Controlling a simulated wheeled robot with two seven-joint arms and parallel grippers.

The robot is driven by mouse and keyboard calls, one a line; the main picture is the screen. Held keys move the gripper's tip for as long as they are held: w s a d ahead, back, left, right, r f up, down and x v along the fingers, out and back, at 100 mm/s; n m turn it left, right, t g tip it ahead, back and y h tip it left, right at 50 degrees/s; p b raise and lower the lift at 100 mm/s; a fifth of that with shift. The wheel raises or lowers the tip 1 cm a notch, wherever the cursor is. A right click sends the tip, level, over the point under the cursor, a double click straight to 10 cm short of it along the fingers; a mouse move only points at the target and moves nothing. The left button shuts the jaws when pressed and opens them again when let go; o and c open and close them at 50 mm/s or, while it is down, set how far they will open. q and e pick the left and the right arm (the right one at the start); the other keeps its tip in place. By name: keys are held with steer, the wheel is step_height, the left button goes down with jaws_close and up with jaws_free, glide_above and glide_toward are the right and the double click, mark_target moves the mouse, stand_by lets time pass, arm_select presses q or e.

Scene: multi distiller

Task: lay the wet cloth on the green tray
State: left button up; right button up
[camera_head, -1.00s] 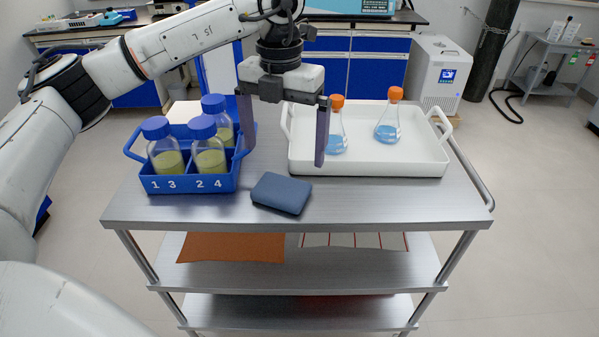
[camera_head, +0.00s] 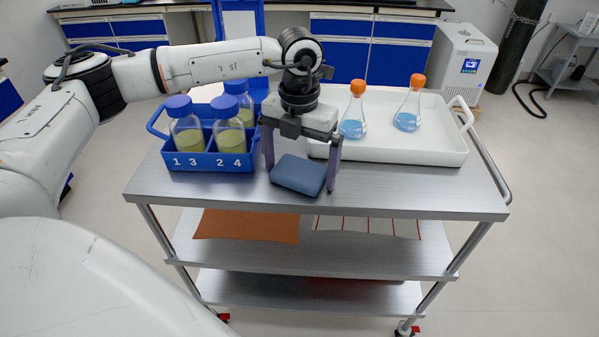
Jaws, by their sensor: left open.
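A folded blue-grey cloth (camera_head: 299,176) lies on the top shelf of the steel cart, in front of the white tray and right of the blue bottle carrier. My left gripper (camera_head: 301,179) points down over the cloth and is open. One finger is at the cloth's left side and the other at its right side; I cannot tell whether either touches it. The large tray (camera_head: 440,157) on the cart is white; no green tray shows in this view. My right gripper is not in view.
The blue carrier (camera_head: 214,162) with several blue-capped bottles stands close left of the gripper. Two orange-capped flasks (camera_head: 353,128) (camera_head: 407,120) stand in the white tray. The cart's front right top (camera_head: 420,191) is clear. An orange-brown mat (camera_head: 246,226) lies on the shelf below.

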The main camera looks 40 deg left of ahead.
arm_select(q)
steer(key=c, duration=0.9)
steer(key=shift+r, duration=0.1)
